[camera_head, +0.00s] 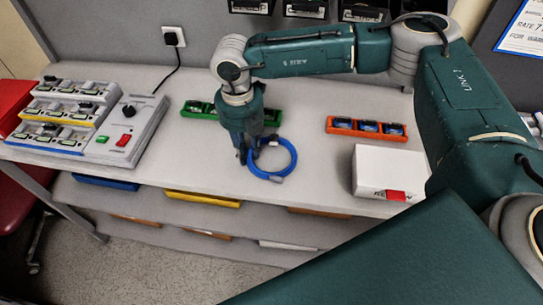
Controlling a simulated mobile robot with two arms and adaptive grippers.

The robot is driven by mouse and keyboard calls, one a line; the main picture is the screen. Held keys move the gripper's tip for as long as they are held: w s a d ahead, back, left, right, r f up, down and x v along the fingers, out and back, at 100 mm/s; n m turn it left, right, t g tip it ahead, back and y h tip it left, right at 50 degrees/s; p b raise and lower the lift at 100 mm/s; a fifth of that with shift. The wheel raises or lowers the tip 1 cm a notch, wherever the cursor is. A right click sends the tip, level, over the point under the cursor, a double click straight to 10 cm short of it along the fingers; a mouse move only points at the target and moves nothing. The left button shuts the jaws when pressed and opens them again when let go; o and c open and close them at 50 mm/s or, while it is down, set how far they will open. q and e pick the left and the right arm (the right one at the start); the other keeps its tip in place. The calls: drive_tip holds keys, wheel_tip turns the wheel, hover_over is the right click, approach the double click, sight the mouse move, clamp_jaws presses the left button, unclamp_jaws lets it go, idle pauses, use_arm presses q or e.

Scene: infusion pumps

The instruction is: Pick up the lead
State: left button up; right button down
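A coiled blue lead (292,160) lies near the front edge of the grey-white table. A small grey piece, perhaps its connector, shows at the front of the coil. My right gripper (246,158) points down at the left side of the coil, and its fingertips overlap the coil's left edge in the picture. The fingers are dark and small, so I cannot tell whether they are open or shut, or whether they touch the lead. My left gripper is not in view.
An orange bin (366,129) and a white box (384,172) with a red part are at the right. Coloured bins sit on shelves below.

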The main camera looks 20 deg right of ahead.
drive_tip(key=shift+r, duration=0.45)
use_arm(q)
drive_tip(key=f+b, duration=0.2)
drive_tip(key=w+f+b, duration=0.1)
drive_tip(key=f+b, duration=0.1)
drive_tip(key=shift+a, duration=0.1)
use_arm(e)
wheel_tip(320, 180, up, 19)
